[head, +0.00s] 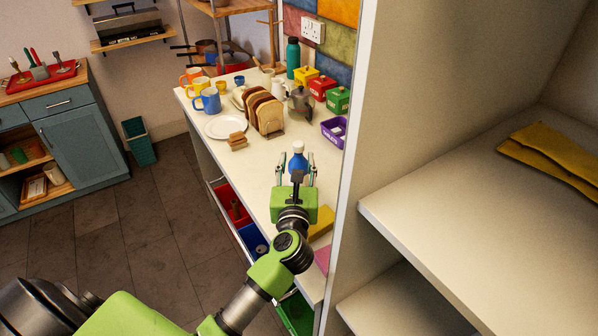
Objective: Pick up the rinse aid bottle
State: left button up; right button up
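A blue bottle with a white cap, which looks like the rinse aid bottle (298,163), stands upright on the cream counter (262,181). My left gripper (297,168) is open, its two fingers spread to the left and right of the bottle. A small gap seems to show between each finger and the bottle. The gripper's palm and wrist hide the bottle's lower part. My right gripper is not in view.
A toast rack (265,113), white plate (225,127), metal pot (299,102) and purple basket (334,131) stand behind the bottle. A yellow sponge (322,229) lies nearer. A tall shelf unit (372,120) bounds the right side. Open drawers (232,203) are below.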

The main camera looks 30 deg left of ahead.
aim_at(298, 151)
pick_arm(q)
jog(key=w+p, duration=0.1)
jog(key=w+a+r, duration=0.1)
jog(key=shift+w+r+p, duration=0.15)
jog(key=shift+w+p, duration=0.15)
jog(key=shift+p, duration=0.05)
jog(key=shift+w+a+f, duration=0.15)
jog(key=shift+w+a, duration=0.05)
jog(key=shift+w, duration=0.25)
jog(key=shift+w+a+f, duration=0.1)
jog(key=shift+w+a, duration=0.1)
jog(key=shift+w, duration=0.25)
jog(key=shift+w+a+f, duration=0.1)
jog(key=shift+w, duration=0.15)
jog(key=shift+c, duration=0.7)
grip_shut()
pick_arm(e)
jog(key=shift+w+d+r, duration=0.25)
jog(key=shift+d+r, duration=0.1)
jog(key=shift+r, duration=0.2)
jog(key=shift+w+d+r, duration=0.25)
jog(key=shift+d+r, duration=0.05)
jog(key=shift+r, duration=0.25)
